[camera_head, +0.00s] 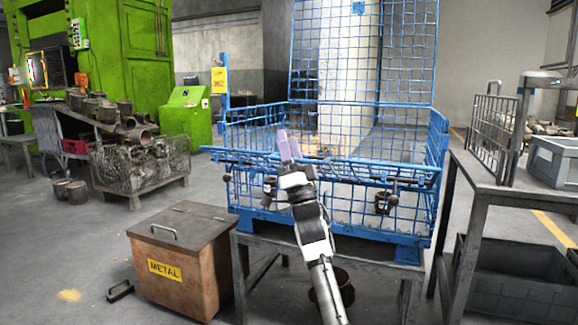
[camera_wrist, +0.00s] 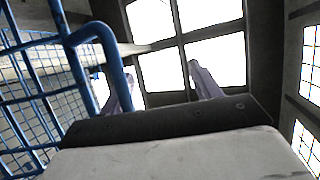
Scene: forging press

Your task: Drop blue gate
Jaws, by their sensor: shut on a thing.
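The blue gate (camera_head: 375,167) is the mesh front of a blue wire cage, with a rail and dark latches along it. My gripper (camera_head: 288,146) is at the left-middle part of this rail, its pale purple fingers pointing up. In the wrist view, my gripper (camera_wrist: 163,88) shows its two fingers some way apart. A bent blue tube (camera_wrist: 103,40) of the gate passes close to the left finger, with blue mesh (camera_wrist: 28,95) beyond. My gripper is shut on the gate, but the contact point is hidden.
A rusty metal bin (camera_head: 178,272) stands left of the dark stand (camera_head: 275,250) under the cage. A grey table (camera_head: 510,190) with a plastic crate (camera_head: 555,158) is close on the right. A tall blue mesh panel (camera_head: 410,55) rises behind.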

